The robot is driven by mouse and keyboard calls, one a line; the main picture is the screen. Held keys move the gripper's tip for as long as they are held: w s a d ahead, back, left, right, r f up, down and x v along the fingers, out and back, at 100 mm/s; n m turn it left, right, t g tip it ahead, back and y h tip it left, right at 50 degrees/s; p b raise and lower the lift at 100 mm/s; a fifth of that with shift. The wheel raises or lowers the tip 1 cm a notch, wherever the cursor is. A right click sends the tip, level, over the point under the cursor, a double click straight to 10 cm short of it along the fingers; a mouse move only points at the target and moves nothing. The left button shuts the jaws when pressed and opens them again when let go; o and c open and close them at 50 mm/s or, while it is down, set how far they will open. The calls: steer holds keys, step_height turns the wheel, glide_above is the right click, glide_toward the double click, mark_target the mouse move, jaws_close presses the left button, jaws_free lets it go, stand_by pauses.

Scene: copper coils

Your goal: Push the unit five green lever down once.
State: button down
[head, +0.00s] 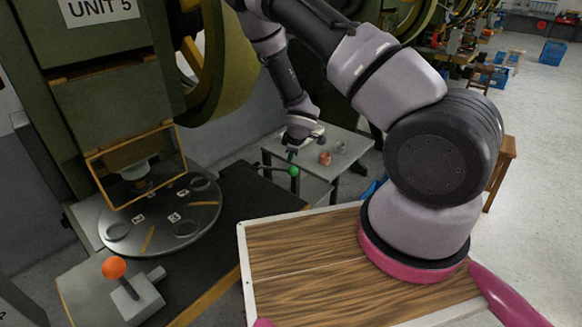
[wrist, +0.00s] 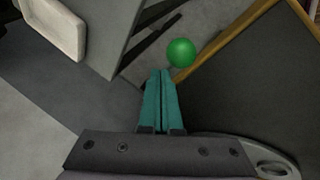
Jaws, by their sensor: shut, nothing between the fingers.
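The green lever has a ball knob (head: 293,170) on a thin dark rod at the right side of the unit five machine, whose sign (head: 100,8) reads UNIT 5. The knob also shows in the wrist view (wrist: 181,52), just beyond the fingertips and slightly right of them. My gripper (head: 291,157) is above and close to the knob in the head view. In the wrist view its teal fingers (wrist: 161,72) are shut together and empty. I cannot tell whether the fingertips touch the knob.
A round indexing plate (head: 160,240) and an orange-knobbed lever (head: 114,267) are at the left. A small grey table (head: 345,148) with a copper coil (head: 325,158) and a grey coil stands behind the green knob. Open floor (head: 535,150) lies at the right.

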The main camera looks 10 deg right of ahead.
mark_target(295, 169)
steer(key=shift+s+f, duration=0.1)
steer(key=shift+f, duration=0.2)
steer(key=shift+s+d+f, duration=0.2)
steer(key=shift+s+f, duration=0.05)
steer(key=shift+f, duration=0.5)
steer(key=shift+s+d+f, duration=0.25)
steer(key=shift+f, duration=0.55)
steer(key=shift+s+d+f, duration=0.2)
steer(key=shift+s+f, duration=0.05)
steer(key=shift+f, duration=0.5)
stand_by(2.5)
steer(key=shift+w+a+r, duration=0.2)
steer(key=shift+w+r, duration=0.1)
steer(key=shift+r, duration=0.6)
steer(key=shift+w+a+r, duration=0.25)
steer(key=shift+r, duration=0.7)
steer(key=shift+w+a+r, duration=0.2)
steer(key=shift+w+r, duration=0.1)
steer(key=shift+r, duration=0.6)
steer(key=shift+w+a+r, duration=0.2)
steer(key=shift+w+r, duration=0.05)
steer(key=shift+r, duration=0.55)
steer(key=shift+w+a+r, duration=0.15)
steer(key=shift+w+r, duration=0.1)
steer(key=shift+r, duration=0.5)
steer(key=shift+w+a+r, duration=0.2)
steer(key=shift+w+r, duration=0.05)
steer(key=shift+r, duration=0.55)
